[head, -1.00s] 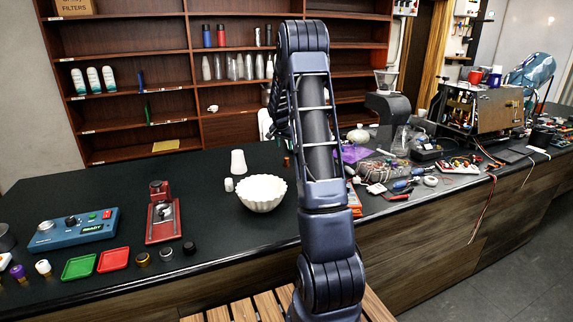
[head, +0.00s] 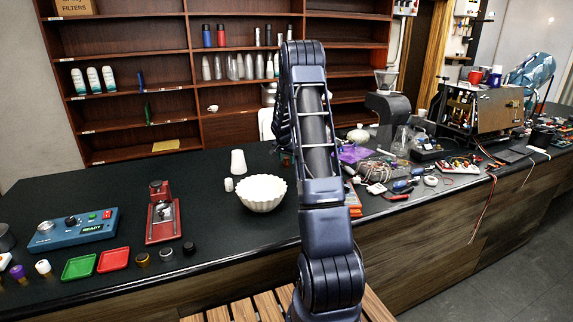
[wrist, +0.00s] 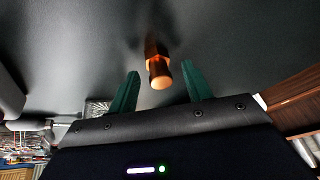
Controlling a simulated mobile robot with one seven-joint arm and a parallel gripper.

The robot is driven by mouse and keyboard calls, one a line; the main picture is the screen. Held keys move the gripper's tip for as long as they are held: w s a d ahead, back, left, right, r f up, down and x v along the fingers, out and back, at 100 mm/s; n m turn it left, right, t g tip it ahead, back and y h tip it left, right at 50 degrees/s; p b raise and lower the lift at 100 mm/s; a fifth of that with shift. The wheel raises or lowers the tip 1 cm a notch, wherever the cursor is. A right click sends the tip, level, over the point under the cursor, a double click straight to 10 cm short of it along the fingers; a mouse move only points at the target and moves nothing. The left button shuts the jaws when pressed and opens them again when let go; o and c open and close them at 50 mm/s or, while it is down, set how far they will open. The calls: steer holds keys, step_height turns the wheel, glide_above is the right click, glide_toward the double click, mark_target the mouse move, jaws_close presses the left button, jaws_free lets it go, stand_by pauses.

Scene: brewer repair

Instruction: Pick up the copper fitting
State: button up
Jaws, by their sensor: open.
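The copper fitting (wrist: 157,65) stands on the dark countertop in the wrist view, a small orange-brown cylinder with a wider collar. My gripper (wrist: 160,80) is open, with one green finger on each side of the fitting's line. The fitting shows in the gap between the fingertips, and I see no finger touching it. In the head view a small part of the copper fitting (head: 286,160) shows beside my arm, behind the white bowl. My arm hides the gripper there.
Tools, wires and a purple bag (head: 354,153) crowd the counter to the right. A red device (head: 162,218) and a blue control box (head: 74,231) stand at the left.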

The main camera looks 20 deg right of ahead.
steer(key=shift+r, duration=0.1)
jaws_close()
steer(key=shift+r, duration=0.1)
